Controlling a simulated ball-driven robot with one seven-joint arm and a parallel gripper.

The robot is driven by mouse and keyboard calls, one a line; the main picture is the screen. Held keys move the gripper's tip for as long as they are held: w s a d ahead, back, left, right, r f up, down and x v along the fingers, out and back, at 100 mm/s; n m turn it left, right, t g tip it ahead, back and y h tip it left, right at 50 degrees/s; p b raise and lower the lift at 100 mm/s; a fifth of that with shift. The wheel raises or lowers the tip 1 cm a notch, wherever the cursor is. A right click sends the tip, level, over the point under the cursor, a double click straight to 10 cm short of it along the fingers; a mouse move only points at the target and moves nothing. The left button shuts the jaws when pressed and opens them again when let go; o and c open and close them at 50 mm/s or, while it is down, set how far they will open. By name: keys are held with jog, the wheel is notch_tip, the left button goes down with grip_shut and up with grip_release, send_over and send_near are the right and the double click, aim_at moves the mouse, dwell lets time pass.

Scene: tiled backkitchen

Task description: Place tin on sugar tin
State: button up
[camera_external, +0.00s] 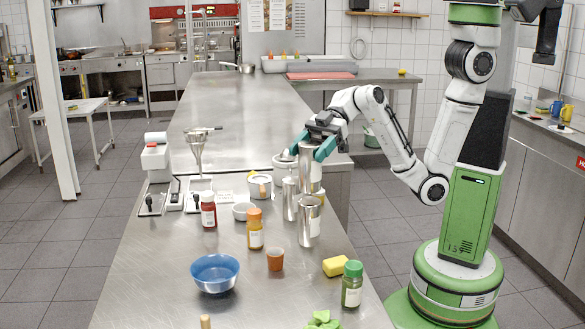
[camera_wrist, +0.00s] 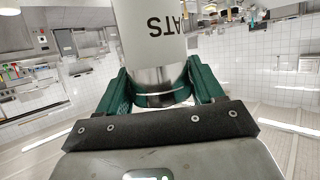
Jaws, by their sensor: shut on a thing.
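My gripper (camera_external: 311,149) is shut on a silver tin (camera_external: 311,174), with its teal fingers around the tin's upper part. Another silver tin (camera_external: 308,222) stands on the counter below and in front. A third silver tin (camera_external: 290,200) stands just left of the held one, and a further metal container (camera_external: 284,164) is behind. Their labels are not readable, so I cannot tell which is the sugar tin, or whether the held tin touches one.
The counter's far half is mostly clear.

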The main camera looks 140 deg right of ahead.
aim_at(303, 170)
jog(key=shift+f, duration=1.55)
jog(key=shift+f, duration=0.15)
jog(key=o, duration=1.3)
jog(key=p+v, duration=0.2)
jog(key=v, duration=0.5)
jog(key=shift+s+r, duration=0.25)
jog(key=shift+r, duration=0.05)
